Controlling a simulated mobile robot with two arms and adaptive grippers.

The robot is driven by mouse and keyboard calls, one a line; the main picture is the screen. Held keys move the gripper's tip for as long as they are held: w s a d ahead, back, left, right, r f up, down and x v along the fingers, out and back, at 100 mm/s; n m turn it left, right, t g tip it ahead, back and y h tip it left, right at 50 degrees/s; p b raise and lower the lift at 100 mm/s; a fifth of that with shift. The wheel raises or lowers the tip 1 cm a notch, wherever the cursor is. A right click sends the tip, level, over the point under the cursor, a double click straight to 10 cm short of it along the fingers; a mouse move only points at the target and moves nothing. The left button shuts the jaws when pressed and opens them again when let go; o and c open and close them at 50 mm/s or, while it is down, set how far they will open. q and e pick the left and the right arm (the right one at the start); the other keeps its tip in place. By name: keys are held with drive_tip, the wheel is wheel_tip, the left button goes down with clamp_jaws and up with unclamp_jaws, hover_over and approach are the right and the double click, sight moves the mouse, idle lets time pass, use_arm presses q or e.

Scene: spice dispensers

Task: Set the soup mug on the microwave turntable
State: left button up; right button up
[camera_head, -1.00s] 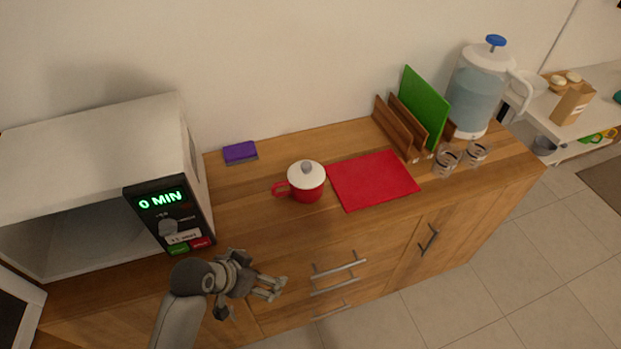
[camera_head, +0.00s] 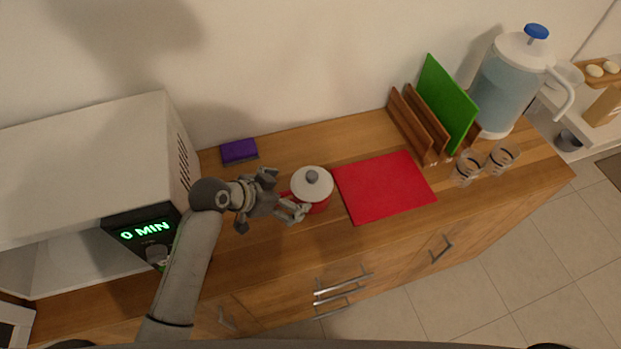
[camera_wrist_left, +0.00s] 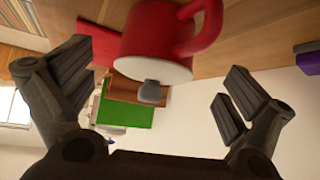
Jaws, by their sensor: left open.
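The red soup mug (camera_head: 318,204) stands upright on the wooden counter with a white lid (camera_head: 311,182) and grey knob on it. My left gripper (camera_head: 288,203) is open at the mug's left side, by its handle. In the left wrist view the mug (camera_wrist_left: 152,32) and its red handle (camera_wrist_left: 203,28) lie ahead, between the spread fingers of the gripper (camera_wrist_left: 155,95); the fingers do not look closed on it. The microwave (camera_head: 90,165) stands at the left with its front open and its display reading 0 MIN. Its turntable is hidden. My right gripper does not show.
A red mat (camera_head: 384,187) lies right of the mug. A purple sponge (camera_head: 239,151) is behind the gripper. A wooden rack with a green board (camera_head: 447,103), two glasses (camera_head: 467,168) and a water jug (camera_head: 510,85) stand farther right.

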sight(297, 194)
use_arm(q)
drive_tip(key=shift+w+d+f, duration=0.15)
drive_tip(key=shift+w+d, duration=0.05)
drive_tip(key=shift+d+f, duration=0.2)
drive_tip(key=shift+f, duration=0.05)
drive_tip(key=x, duration=0.3)
drive_tip(key=shift+d+f+p, duration=0.2)
drive_tip(key=shift+d+p, duration=0.05)
drive_tip(key=shift+p, duration=0.05)
drive_tip(key=shift+w+d+f, duration=0.1)
drive_tip(key=shift+w+f, duration=0.15)
drive_tip(key=shift+w+d+f+p, duration=0.25)
drive_tip(key=shift+d+f+p, duration=0.1)
drive_tip(key=shift+d+p, duration=0.1)
drive_tip(key=shift+x, duration=1.8)
drive_tip(key=shift+a, duration=0.1)
